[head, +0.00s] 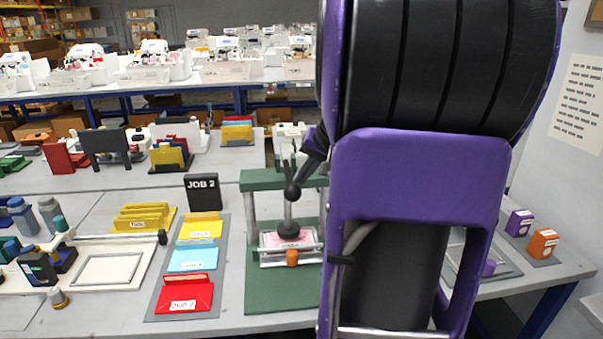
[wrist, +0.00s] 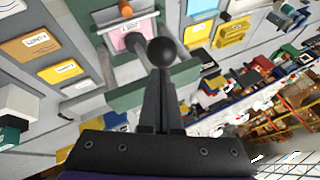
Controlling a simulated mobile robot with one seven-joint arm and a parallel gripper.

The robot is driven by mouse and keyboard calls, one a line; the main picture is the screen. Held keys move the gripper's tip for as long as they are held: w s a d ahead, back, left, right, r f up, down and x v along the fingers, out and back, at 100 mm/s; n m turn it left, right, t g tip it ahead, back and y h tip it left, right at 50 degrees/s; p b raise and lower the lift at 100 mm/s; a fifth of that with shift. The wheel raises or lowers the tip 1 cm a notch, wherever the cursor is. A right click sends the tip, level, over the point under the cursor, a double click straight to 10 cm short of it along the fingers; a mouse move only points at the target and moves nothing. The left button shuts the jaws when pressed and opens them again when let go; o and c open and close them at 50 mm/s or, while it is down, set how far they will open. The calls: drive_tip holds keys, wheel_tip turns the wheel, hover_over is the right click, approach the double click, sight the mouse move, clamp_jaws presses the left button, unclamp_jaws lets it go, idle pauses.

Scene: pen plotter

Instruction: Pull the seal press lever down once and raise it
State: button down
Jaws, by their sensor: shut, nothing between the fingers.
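The seal press has a green base (head: 262,292) and a green top frame (head: 262,182) on grey posts, left of my arm in the head view. Its dark ball knob (head: 292,191) also shows in the wrist view (wrist: 163,52). Under the press lies a pink card (head: 270,240), with a dark rounded stamp head (head: 289,230) over it. My gripper (wrist: 162,78) is shut and empty, its fingertips right at the ball knob; whether they touch it I cannot tell. My purple arm hides the press's right side in the head view.
Left of the press, a grey tray (head: 152,309) holds yellow, blue and red envelopes. A black JOB 2 sign (head: 204,192) stands behind it. Purple (head: 519,222) and orange (head: 542,243) blocks sit at the far right. The table's front edge is clear.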

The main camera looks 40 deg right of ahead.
drive_tip(key=shift+f, duration=0.1)
drive_tip(key=f+b, duration=0.3)
drive_tip(key=s+f+b, duration=0.1)
drive_tip(key=f+b, duration=0.1)
drive_tip(key=shift+a, duration=0.3)
drive_tip(key=shift+f, duration=0.1)
